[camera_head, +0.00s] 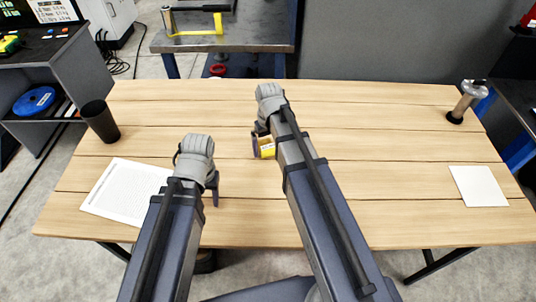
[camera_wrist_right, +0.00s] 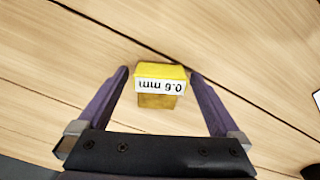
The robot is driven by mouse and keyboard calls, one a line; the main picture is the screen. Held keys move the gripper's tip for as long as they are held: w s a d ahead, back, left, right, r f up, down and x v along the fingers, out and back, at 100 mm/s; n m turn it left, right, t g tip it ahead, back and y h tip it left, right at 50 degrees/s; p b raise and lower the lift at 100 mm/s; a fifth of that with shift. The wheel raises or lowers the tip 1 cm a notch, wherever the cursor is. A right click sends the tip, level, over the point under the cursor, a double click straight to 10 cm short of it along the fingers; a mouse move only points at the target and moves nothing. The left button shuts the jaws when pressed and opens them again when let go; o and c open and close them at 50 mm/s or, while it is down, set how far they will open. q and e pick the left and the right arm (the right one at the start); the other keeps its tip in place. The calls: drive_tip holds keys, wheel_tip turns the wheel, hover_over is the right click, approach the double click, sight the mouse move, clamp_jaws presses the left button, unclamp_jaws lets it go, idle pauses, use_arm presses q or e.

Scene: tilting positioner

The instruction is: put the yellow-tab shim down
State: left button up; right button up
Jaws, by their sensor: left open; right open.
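The yellow-tab shim (camera_head: 267,151) is a small yellow block near the middle of the wooden table. In the right wrist view the shim (camera_wrist_right: 160,85) shows a white label reading "0.6 mm", upside down. My right gripper (camera_head: 260,144) is open around it; in the wrist view the right gripper (camera_wrist_right: 160,80) has one finger on each side, with a gap to the shim on both sides. The shim appears to rest on the table. My left gripper (camera_head: 213,190) is open and empty, with part of it hidden behind its own arm.
A printed sheet (camera_head: 122,190) lies at the left, with a black cup (camera_head: 100,122) behind it. The table between the shim and card is clear.

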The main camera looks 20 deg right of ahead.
sight(269, 146)
drive_tip(key=c, duration=1.4)
use_arm(q)
drive_tip(key=shift+r, duration=0.1)
use_arm(e)
drive_tip(key=shift+o, duration=0.2)
drive_tip(key=shift+r, duration=0.1)
use_arm(q)
wheel_tip(269, 146, up, 10)
drive_tip(key=p, duration=1)
use_arm(e)
wheel_tip(269, 146, up, 10)
drive_tip(key=shift+f, duration=0.1)
